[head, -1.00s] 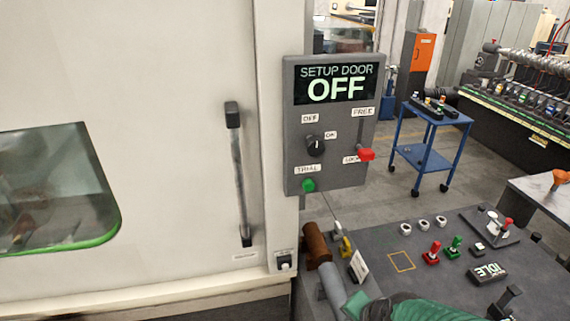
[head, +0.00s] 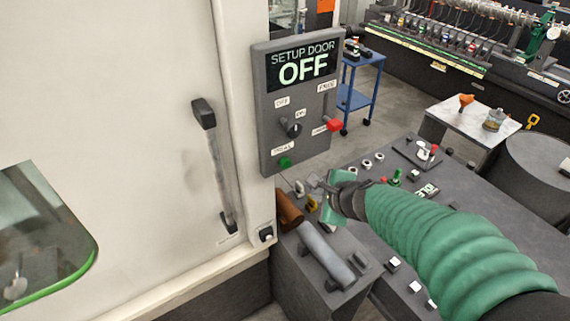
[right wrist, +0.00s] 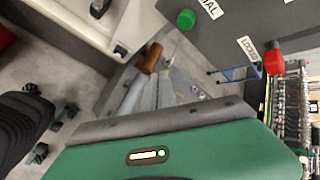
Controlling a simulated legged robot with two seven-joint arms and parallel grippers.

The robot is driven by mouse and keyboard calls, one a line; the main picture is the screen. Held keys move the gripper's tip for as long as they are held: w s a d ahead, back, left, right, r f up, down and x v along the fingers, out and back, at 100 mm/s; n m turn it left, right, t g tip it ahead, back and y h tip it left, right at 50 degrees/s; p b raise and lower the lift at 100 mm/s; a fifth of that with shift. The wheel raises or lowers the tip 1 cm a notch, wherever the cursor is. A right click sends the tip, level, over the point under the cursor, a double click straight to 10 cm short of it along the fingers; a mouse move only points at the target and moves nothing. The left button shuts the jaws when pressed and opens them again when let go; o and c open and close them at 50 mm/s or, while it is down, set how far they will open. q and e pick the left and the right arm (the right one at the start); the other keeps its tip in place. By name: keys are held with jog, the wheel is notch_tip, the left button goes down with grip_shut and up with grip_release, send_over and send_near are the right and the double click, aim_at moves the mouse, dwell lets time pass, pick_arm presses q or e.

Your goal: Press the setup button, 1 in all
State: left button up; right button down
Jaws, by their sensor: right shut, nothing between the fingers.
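The grey control panel (head: 298,105) on the cabinet's edge reads SETUP DOOR OFF. It carries a black knob (head: 291,129), a red lever handle (head: 334,125) and a green button (head: 285,162) labelled TRIAL. The green button (right wrist: 186,19) also shows at the top of the right wrist view. A small box with a pale button (head: 266,234) sits low on the cabinet beside the door handle; its label is too small to read. My right gripper (head: 324,187) is shut and empty, below and right of the panel, apart from these buttons. My left gripper is out of view.
The door handle (head: 217,165) is on the white cabinet door. A brown cylinder (head: 290,208) and a grey bar (head: 325,256) lie below the panel. The dark console (head: 460,190) with several small controls lies right, partly behind my right arm. A blue cart (head: 361,80) stands behind.

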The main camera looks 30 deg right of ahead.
aim_at(285, 163)
jog(key=w+p, duration=0.2)
jog(key=w, duration=0.7)
jog(key=shift+w+a+f, duration=0.25)
jog(key=shift+w, duration=0.05)
jog(key=shift+s+a+r, duration=0.1)
jog(key=shift+a+r, duration=0.05)
jog(key=shift+a, duration=0.2)
jog(key=shift+d, duration=0.25)
jog(key=shift+a, duration=0.15)
dwell(0.6)
jog(key=shift+w+p, duration=0.35)
